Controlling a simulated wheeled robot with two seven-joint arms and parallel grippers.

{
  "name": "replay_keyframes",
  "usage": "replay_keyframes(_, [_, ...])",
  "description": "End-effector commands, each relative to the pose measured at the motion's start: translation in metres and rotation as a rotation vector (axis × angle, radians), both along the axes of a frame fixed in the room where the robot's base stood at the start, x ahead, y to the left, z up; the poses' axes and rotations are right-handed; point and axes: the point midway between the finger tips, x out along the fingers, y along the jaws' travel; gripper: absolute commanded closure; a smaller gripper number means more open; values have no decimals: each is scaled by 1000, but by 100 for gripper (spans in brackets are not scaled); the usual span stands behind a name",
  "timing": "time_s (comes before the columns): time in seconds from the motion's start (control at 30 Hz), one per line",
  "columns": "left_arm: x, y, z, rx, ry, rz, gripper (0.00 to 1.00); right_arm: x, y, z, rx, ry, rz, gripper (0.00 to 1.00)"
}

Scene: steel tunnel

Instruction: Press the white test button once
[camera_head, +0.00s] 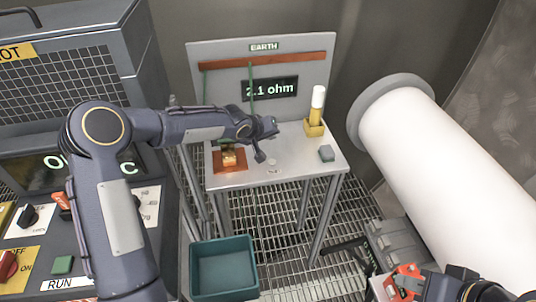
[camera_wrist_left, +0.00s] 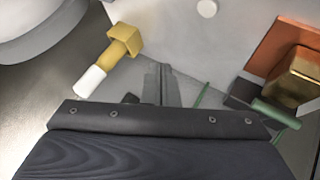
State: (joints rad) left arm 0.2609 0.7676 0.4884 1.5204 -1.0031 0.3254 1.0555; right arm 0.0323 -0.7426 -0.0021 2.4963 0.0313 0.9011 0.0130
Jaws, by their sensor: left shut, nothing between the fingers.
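A small round white button (camera_head: 272,162) lies near the front edge of the grey test table (camera_head: 305,165). It also shows at the top of the left wrist view (camera_wrist_left: 207,8). My left gripper (camera_head: 261,156) is shut and empty, pointing down just behind and left of the button, apart from it in the picture; its height above the top is hard to judge. Its closed fingers show in the left wrist view (camera_wrist_left: 163,85). My right gripper (camera_head: 412,288) is at the bottom right, partly cut off, beside an orange-red part; its jaw state is unclear.
A brass block on an orange plate (camera_head: 229,167) lies left of the button. A teal bin (camera_head: 224,241) stands below.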

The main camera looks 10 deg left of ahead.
Motion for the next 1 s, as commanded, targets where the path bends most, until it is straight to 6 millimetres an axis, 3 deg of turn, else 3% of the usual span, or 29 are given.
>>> replay_keyframes(0.57, [3,-2,-6,-13,-1,2,100,0,0,-1,0,0,0,72])
replay_keyframes(0.77, [4,0,-23,-12,0,2,100,0,0,-10,0,0,0,72])
replay_keyframes(1.0, [6,4,-56,-12,0,2,100,0,0,-27,0,0,0,72])
